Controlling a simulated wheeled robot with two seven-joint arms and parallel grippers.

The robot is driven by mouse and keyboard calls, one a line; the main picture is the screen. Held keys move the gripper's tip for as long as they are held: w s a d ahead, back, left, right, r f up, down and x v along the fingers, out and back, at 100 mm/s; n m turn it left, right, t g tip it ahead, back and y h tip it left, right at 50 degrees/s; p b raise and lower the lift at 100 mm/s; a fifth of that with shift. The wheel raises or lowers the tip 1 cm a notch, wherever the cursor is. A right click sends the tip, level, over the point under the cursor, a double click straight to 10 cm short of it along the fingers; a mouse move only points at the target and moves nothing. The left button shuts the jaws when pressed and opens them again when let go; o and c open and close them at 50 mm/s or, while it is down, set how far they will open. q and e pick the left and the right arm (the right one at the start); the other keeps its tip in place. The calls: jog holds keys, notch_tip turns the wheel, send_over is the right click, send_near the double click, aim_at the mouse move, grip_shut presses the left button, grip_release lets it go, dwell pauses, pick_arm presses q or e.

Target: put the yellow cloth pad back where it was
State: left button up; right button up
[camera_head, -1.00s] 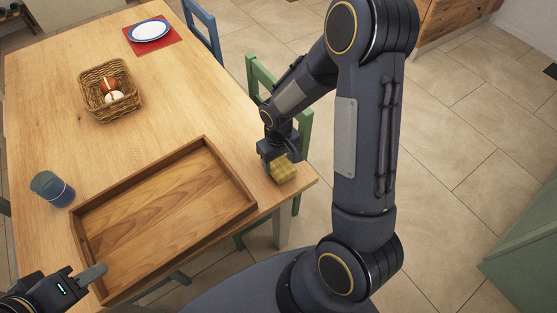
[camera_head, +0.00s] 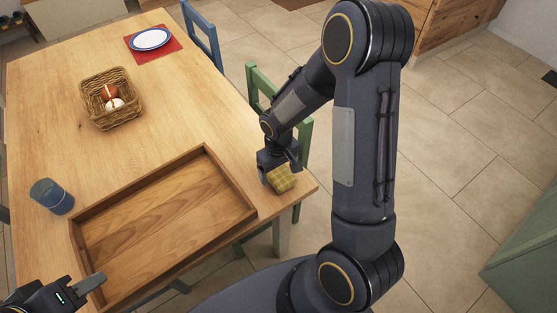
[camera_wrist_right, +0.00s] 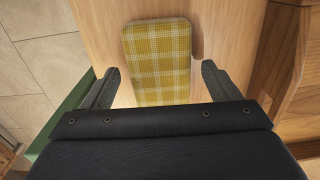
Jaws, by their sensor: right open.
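The yellow checked cloth pad (camera_head: 281,179) lies on the table near its right corner, to the right of the wooden tray. In the right wrist view the pad (camera_wrist_right: 158,60) lies ahead of and partly between the open fingers. My right gripper (camera_head: 277,170) is close over the pad, open, with a finger to each side of it; in its wrist view the right gripper (camera_wrist_right: 158,85) is not closed on anything. My left gripper (camera_head: 92,284) is at the lower left by the tray's near corner; its jaw opening is not clear.
The empty wooden tray (camera_head: 165,258) fills the near part of the table (camera_head: 182,100). A blue cup (camera_head: 52,197), a basket (camera_head: 90,112) with round items and a plate (camera_head: 151,39) on a red mat stand further off. A green chair (camera_head: 262,90) is beside the table edge.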

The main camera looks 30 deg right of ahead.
aim_at(278, 173)
notch_tip(278, 173, up, 12)
jog(key=s+a+r+m+t+y, duration=0.1)
jog(key=s+a+r+t+y, duration=0.1)
jog(key=s+r, duration=0.3)
jog(key=s+a+r+m+t+y, duration=0.1)
jog(key=s+r, duration=0.4)
jog(key=s, duration=0.7)
jog(key=a+t, duration=0.1)
jog(key=t, duration=0.1)
jog(key=shift+r+m+t+y, duration=0.25)
jog(key=shift+m+t+y, duration=0.05)
jog(key=shift+y, duration=0.1)
